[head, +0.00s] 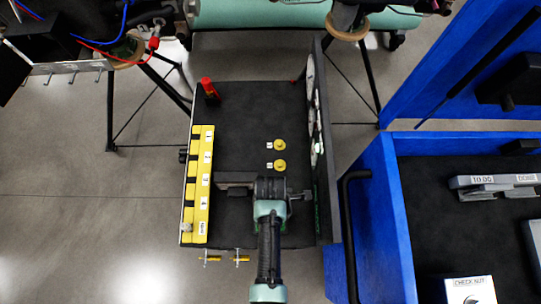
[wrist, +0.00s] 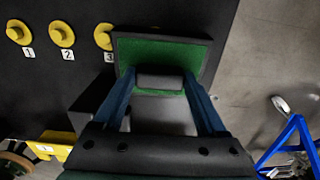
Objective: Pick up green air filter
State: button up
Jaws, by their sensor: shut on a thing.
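The green air filter (wrist: 187,55) shows in the wrist view as a dark-framed block with a green face and a grey handle. My gripper (wrist: 160,82) has its two blue fingers on either side of that handle and is shut on it. The filter lies against the dark panel, beside the yellow knob marked 3; I cannot tell whether it touches the panel.
Yellow knobs (head: 279,145) sit on the dark panel (head: 240,115). A yellow labelled strip (head: 198,180) runs along its left edge, with a red object (head: 208,88) at the upper left. A blue cart (head: 378,215) with a black handle stands close on the right. Open floor lies left.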

jog(key=shift+r, duration=0.2)
grip_shut()
notch_tip(320, 180, up, 18)
jog(key=shift+f, duration=0.15)
dwell(0.4)
jog(key=o, duration=1.1)
grip_release()
jog(key=shift+c, duration=0.2)
grip_shut()
